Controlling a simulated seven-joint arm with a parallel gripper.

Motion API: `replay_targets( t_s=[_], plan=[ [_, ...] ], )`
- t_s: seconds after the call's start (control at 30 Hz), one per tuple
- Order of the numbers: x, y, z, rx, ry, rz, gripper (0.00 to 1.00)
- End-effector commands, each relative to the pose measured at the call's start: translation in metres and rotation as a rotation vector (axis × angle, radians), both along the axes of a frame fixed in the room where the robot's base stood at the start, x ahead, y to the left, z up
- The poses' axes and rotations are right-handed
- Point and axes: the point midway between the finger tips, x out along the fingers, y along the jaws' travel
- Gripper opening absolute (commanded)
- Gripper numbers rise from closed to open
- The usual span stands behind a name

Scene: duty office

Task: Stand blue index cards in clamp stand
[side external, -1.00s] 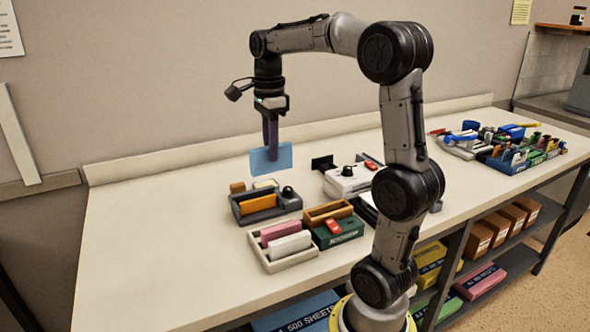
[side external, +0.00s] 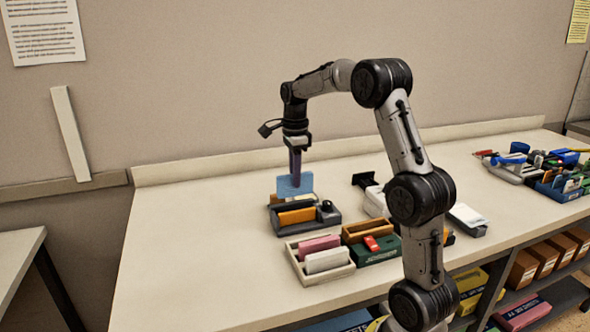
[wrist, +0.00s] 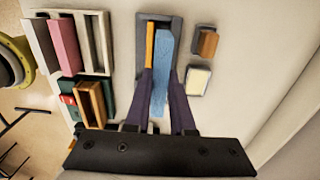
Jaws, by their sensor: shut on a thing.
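My gripper (side external: 295,180) points down and is shut on the blue index cards (side external: 303,186), held upright as a flat slab between its purple fingers. In the wrist view the blue cards (wrist: 160,75) show edge-on between the fingers. Below them is a dark grey stand (side external: 322,222) with a black knob, apparently the clamp stand. An orange card block (side external: 297,216) stands in it. In the wrist view the blue cards lie just right of the orange block (wrist: 150,42), over the stand (wrist: 160,17). The cards' lower edge appears above the stand; the exact gap is unclear.
A cream divided tray (side external: 325,275) holds pink and white blocks in front. Beside it is a green box (side external: 378,252) with a wooden tray. Small brown (wrist: 207,42) and cream (wrist: 198,82) pieces lie close to the stand. The table's left side is clear.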

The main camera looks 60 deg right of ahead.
Motion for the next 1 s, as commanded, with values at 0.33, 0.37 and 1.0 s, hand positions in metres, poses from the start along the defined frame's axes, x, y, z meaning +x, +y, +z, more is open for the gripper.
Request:
replay_targets(
  t_s=[0.33, 0.37, 1.0],
  plan=[
    [0.000, 0.000, -0.026, 0.001, 0.001, 0.000, 0.00],
    [0.000, 0.000, -0.028, 0.001, 0.001, 0.000, 0.00],
    [0.000, 0.000, -0.071, 0.001, 0.001, 0.000, 0.00]
  ],
)
